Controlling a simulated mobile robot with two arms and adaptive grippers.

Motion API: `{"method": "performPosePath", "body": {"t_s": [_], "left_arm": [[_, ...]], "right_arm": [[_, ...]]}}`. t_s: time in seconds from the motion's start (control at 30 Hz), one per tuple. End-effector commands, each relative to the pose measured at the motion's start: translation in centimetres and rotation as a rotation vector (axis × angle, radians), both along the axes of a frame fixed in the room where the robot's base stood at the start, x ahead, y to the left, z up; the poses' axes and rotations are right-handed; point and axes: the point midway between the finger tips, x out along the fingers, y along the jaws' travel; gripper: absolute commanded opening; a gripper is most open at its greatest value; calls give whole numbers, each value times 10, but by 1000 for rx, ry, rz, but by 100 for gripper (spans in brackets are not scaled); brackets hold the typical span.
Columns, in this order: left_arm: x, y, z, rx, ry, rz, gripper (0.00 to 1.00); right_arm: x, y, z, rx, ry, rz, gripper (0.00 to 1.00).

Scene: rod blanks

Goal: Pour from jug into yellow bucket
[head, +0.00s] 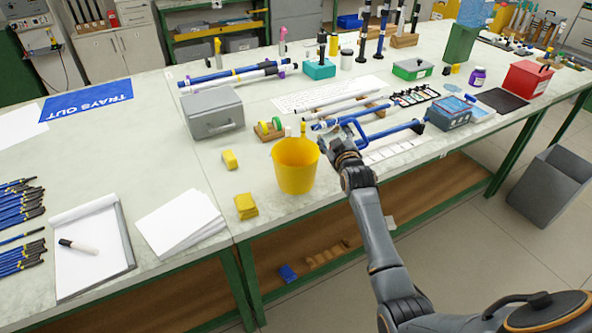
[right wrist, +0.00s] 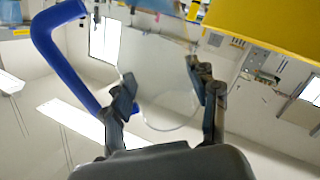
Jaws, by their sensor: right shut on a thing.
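The yellow bucket (head: 296,168) stands at the front edge of the table, its open top facing up. It also shows at the upper right of the right wrist view (right wrist: 275,25). My right gripper (head: 337,148) is just right of the bucket's rim. In the right wrist view its two fingers (right wrist: 168,95) are closed on the clear jug (right wrist: 150,65), whose blue handle (right wrist: 62,55) shows at the left. In the head view the blue handle (head: 357,130) shows beside the gripper; the clear body is hard to make out. Any contents cannot be made out. My left gripper is not in view.
Yellow blocks (head: 246,206) and paper sheets (head: 180,222) lie left. Blue-and-white rods (head: 395,132) and a blue toolbox (head: 449,113) lie right.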

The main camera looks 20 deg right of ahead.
Motion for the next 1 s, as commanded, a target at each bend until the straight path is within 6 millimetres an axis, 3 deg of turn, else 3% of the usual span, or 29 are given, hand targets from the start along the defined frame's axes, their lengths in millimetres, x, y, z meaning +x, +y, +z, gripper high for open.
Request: {"method": "performPosePath", "body": {"t_s": [1.0], "left_arm": [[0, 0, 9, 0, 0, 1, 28]], "right_arm": [[0, -1, 1, -66, 29, 0, 0]]}}
